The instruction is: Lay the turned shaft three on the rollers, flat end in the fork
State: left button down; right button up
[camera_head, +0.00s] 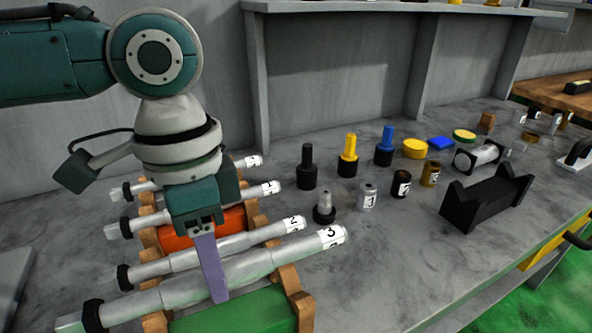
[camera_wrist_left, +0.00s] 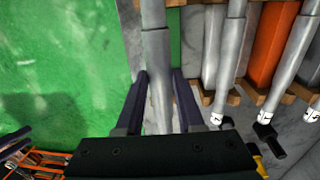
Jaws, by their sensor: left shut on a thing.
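Shaft three (camera_head: 265,262), a stepped grey bar with a white "3" label at its right end, lies across the front of a wooden rack. Its squared left end reaches past a black collar. My left gripper (camera_head: 213,292) points down over its middle and is shut on it; one purple finger shows in front of the bar. In the left wrist view the shaft (camera_wrist_left: 157,45) runs between the two fingers (camera_wrist_left: 159,76). I cannot tell whether it still touches the rack. My right gripper is not in view. I cannot make out the rollers or fork for sure.
Shaft two (camera_head: 240,240) and other shafts lie behind on the wooden rack (camera_head: 285,277). A black V-notched stand (camera_head: 490,205) stands right. Several black, yellow and blue holders, including a blue-topped one (camera_head: 385,148), stand between. The grey bench front is clear.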

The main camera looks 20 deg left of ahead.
pick_arm(q)
jog(key=shift+f+b, duration=1)
jog(key=shift+f, duration=1.1)
jog(key=shift+f+b, duration=0.35)
jog(key=shift+f, duration=1.05)
jog(key=shift+w, duration=0.1)
jog(key=c, duration=0.8)
grip_release()
jog(key=o, duration=0.3)
jog(key=shift+o, duration=0.3)
jog(key=shift+f, duration=0.1)
